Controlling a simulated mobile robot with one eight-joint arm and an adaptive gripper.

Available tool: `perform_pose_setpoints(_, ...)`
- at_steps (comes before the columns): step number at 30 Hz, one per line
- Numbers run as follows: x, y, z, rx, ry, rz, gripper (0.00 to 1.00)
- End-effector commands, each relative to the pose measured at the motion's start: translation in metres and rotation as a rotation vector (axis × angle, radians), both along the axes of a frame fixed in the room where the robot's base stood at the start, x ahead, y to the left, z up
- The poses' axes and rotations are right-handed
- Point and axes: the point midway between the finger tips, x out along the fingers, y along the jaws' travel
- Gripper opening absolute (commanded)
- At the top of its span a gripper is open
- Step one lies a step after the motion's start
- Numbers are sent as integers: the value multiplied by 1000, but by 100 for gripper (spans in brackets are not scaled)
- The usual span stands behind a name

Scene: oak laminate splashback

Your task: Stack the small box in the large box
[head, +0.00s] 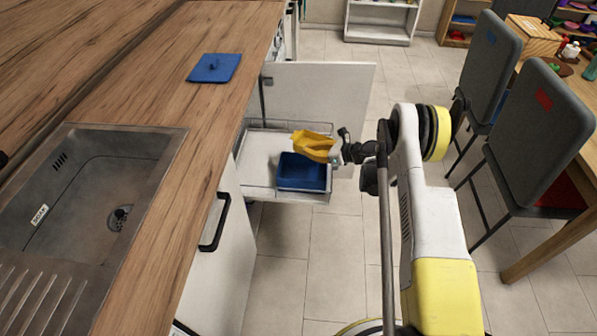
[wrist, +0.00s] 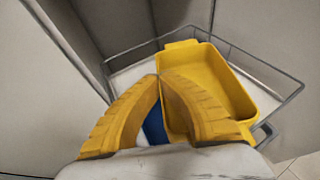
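The yellow box (head: 309,141) is tilted above the pull-out wire drawer (head: 262,181) in the head view. It also shows in the wrist view (wrist: 220,88), open side visible. My gripper (wrist: 159,80) has its yellow ribbed fingers closed together at the tips, with the yellow box's near wall between them. The blue box (head: 302,184) sits in the drawer's near right part, just below the yellow box. In the wrist view only a strip of blue (wrist: 153,125) shows between the fingers; the rest is hidden.
An open white cabinet door (head: 325,92) stands behind the drawer. The wooden counter with a sink (head: 80,190) and a blue lid-like square (head: 214,69) is at the left. Chairs (head: 545,130) and a table stand at the right. Tiled floor in front of the drawer is free.

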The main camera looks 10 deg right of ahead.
Motion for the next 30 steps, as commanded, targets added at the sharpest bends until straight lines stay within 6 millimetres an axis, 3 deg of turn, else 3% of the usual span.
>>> perform_pose_setpoints(3, -6, 25, -19, 0, 0, 1, 0)
perform_pose_setpoints(7, -9, 40, -26, -1, 0, -1, 0)
perform_pose_setpoints(11, -10, 44, -31, 0, 1, -1, 0)
perform_pose_setpoints(18, -9, 44, -67, -1, 1, -2, 0)
perform_pose_setpoints(24, -9, 43, -67, 0, 0, -1, 0)
perform_pose_setpoints(25, -9, 43, -67, 0, 1, -1, 3)
perform_pose_setpoints(27, -9, 43, -67, 0, 1, -1, 25)
perform_pose_setpoints(30, -9, 43, -67, 0, 1, -1, 27)
